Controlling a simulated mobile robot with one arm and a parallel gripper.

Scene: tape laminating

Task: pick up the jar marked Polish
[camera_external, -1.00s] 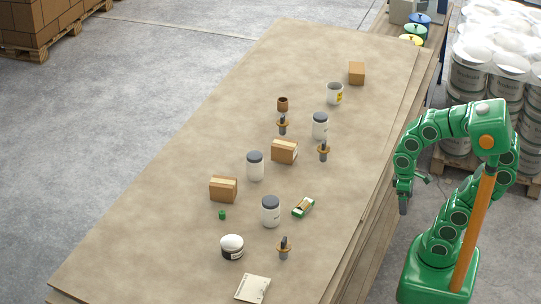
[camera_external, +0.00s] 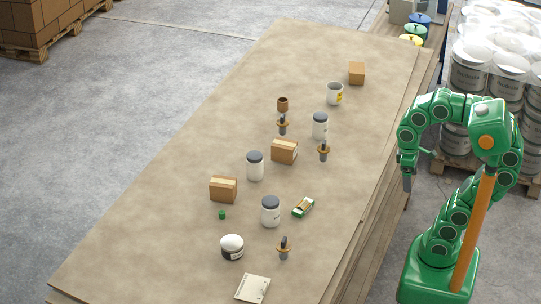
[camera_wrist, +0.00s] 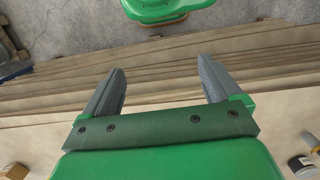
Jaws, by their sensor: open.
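Several jars stand upright on the table; no lettering is readable, so I cannot tell which is marked Polish. White jars with grey lids are a far one (camera_external: 320,129), a middle one (camera_external: 255,170) and a nearer one (camera_external: 270,215). A squat jar with a white lid and dark label (camera_external: 232,248) stands near the front. A white pot with a yellow label (camera_external: 334,95) stands farther back. My gripper (camera_external: 407,187) hangs beyond the table's right edge, away from all jars. In the wrist view my gripper (camera_wrist: 160,76) is open, with nothing between its fingers.
Cardboard boxes (camera_external: 284,152) (camera_external: 223,190) (camera_external: 357,73), a brown cup (camera_external: 283,104), a green-and-tan packet (camera_external: 303,208), a small green object (camera_external: 222,215) and a pale booklet (camera_external: 253,288) lie among several upright grey tools with tan collars (camera_external: 284,249). The table's left side (camera_external: 165,200) is clear.

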